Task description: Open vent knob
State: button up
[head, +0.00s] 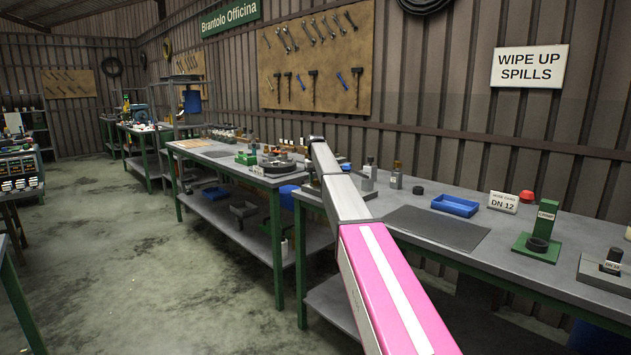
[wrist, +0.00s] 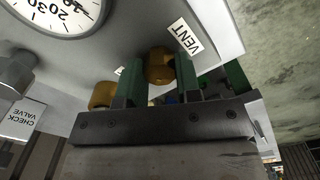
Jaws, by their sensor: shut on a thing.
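The vent knob (wrist: 158,62) is a round brass knob beside a white VENT label (wrist: 186,36) in the wrist view. My gripper (wrist: 159,72) has its two green fingers on either side of the knob and is shut on it. Part of the knob's lower side is hidden by the gripper body. A second brass knob (wrist: 103,95) sits to the left, outside the fingers. In the head view my arm reaches toward the benches, and its end hides the gripper and the vent knob.
A round dial gauge (wrist: 55,12) and a CHECK VALVE label (wrist: 22,118) are close by in the wrist view. In the head view, a blue tray (head: 455,205), a dark mat (head: 437,229) and a green stand (head: 542,225) are on the right bench. Open floor (head: 130,250) lies left.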

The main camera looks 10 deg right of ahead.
aim_at(315, 180)
jog(key=n, duration=0.4)
jog(key=shift+n, duration=2.2)
jog(key=o, duration=0.9)
notch_tip(315, 180, up, 11)
jog(key=shift+f, duration=0.1)
